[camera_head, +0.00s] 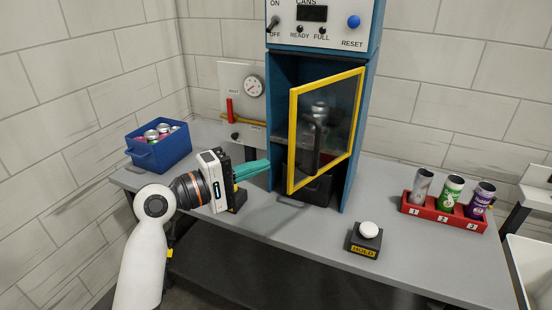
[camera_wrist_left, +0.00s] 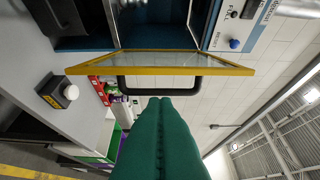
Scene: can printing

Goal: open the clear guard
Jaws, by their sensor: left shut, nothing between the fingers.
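The clear guard (camera_head: 291,140) is a see-through panel in a yellow frame on the blue machine. It stands ajar, its left edge swung out toward me and its right edge at the machine's right side. In the left wrist view its yellow frame (camera_wrist_left: 160,70) crosses the picture, with a black bar handle (camera_wrist_left: 172,91) on it. My left gripper (camera_head: 268,163) has green fingers, shut and empty, left of the guard's free edge. In the wrist view the fingertips (camera_wrist_left: 166,99) appear just below the handle; I cannot tell whether they touch. My right gripper is out of view.
A blue crate (camera_head: 160,156) of cans stands left. A gauge panel (camera_head: 242,90) is behind my gripper. A white button on a black base (camera_head: 364,248) and a red rack (camera_head: 430,214) with 3 cans are at right. Bare table lies between them.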

